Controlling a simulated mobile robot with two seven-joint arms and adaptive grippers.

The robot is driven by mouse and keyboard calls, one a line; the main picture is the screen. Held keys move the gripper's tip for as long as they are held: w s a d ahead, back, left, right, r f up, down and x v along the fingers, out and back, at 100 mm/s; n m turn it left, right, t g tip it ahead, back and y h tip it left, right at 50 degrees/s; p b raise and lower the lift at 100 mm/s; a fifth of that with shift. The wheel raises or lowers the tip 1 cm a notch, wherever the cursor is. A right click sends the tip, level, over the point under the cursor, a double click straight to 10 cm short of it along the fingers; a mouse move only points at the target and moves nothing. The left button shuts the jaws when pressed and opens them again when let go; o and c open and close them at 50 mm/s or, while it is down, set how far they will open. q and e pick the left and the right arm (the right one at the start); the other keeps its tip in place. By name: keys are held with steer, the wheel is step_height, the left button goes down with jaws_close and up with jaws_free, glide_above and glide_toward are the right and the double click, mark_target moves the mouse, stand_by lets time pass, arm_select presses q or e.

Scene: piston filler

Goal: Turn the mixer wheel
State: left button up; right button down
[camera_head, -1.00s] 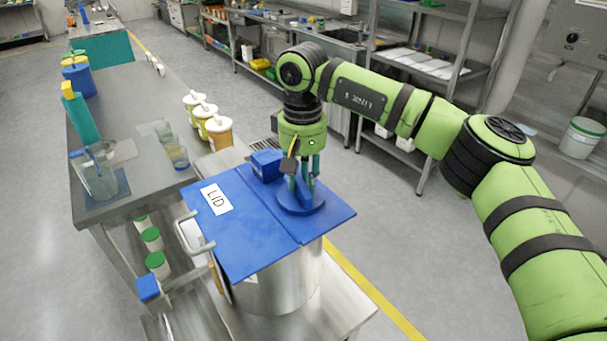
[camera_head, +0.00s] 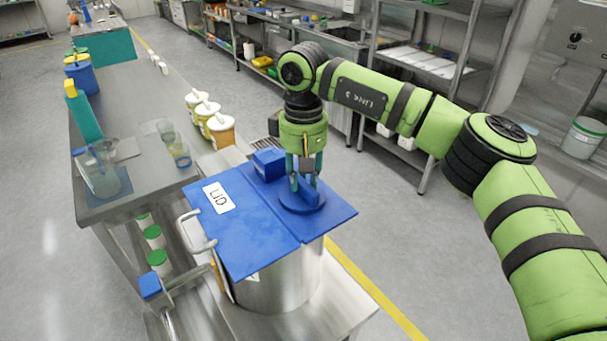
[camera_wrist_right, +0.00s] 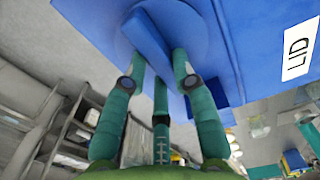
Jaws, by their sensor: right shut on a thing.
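The mixer wheel (camera_head: 301,206) is a blue disc with a raised bar across it, on the right half of a blue lid (camera_head: 243,235). My right gripper (camera_head: 304,180) points down at the wheel from above, with its teal fingers shut on the bar. In the right wrist view the fingertips of the gripper (camera_wrist_right: 157,72) sit on both sides of the bar (camera_wrist_right: 149,42), and the wheel's disc (camera_wrist_right: 190,22) lies behind it. The fingers partly hide the bar in the head view. My left gripper is not in view.
The lid covers a steel vessel (camera_head: 280,285) on a metal stand. A blue block (camera_head: 268,164) sits on the lid near the wheel. A bent metal handle (camera_head: 192,232) is at the left. A bench (camera_head: 125,90) with jugs and tubs stands left; floor to the right is clear.

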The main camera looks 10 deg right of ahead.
mark_target(304, 179)
steer(key=c, duration=1)
jaws_free()
step_height(304, 179, up, 12)
steer(key=shift+r, duration=0.1)
